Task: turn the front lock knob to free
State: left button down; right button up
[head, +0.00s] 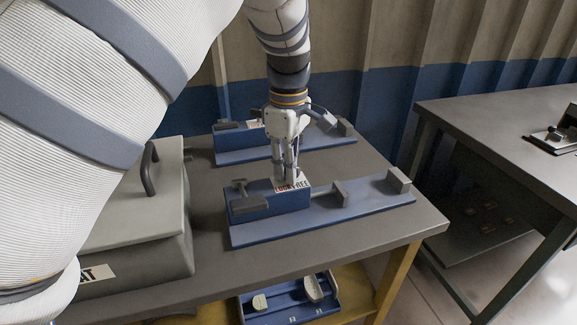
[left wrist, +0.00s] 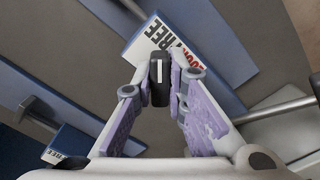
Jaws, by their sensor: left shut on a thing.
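The front fixture is a blue block (head: 270,205) on a long blue base plate (head: 330,223), with a "LOCK FREE" label (head: 291,184) on top. The front lock knob (left wrist: 158,82) is black with a white line and sits beside the label, which also shows in the left wrist view (left wrist: 170,47). My left gripper (head: 288,174) points down over the block. In the left wrist view its two fingers (left wrist: 159,97) are shut on the knob, one on each side. In the head view the fingers hide most of the knob. My right gripper is not in view.
A similar rear fixture (head: 232,142) stands behind on the grey table (head: 210,258). A grey lidded box with a handle (head: 132,215) stands at left. A blue tray with parts (head: 290,300) lies on the lower shelf. Another table (head: 500,130) is at right.

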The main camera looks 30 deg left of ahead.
pick_arm(q)
jog(key=shift+n, duration=0.3)
jog(key=c, duration=1.6)
grip_release()
jog(key=shift+r, duration=0.1)
notch_tip(320, 180, up, 12)
